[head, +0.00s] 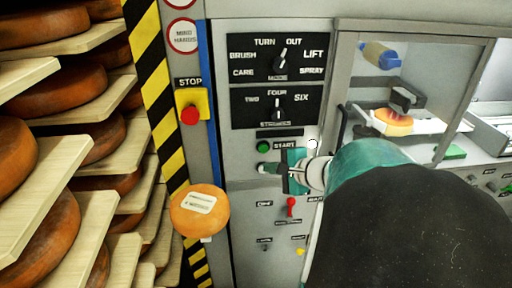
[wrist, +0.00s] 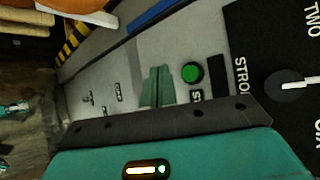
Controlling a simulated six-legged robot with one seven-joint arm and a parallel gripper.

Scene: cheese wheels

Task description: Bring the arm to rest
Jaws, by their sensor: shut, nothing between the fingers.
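My gripper (head: 270,168) is in front of the grey control panel (head: 240,212), just below the green START button (head: 263,147). My teal and black arm reaches in from the lower right and covers part of the machine. In the wrist view my gripper (wrist: 158,86) shows two greenish fingers side by side, shut with nothing between them. The green button (wrist: 192,73) is right beside the fingers there. I cannot tell whether they touch the panel.
Shelves of cheese wheels (head: 60,95) fill the left. A round cheese-like piece with a label (head: 199,211) is at the striped post. A red stop button (head: 190,115), the MODE knob (head: 281,62) and a red switch (head: 291,206) stick out. A cheese wheel (head: 393,122) sits behind the window.

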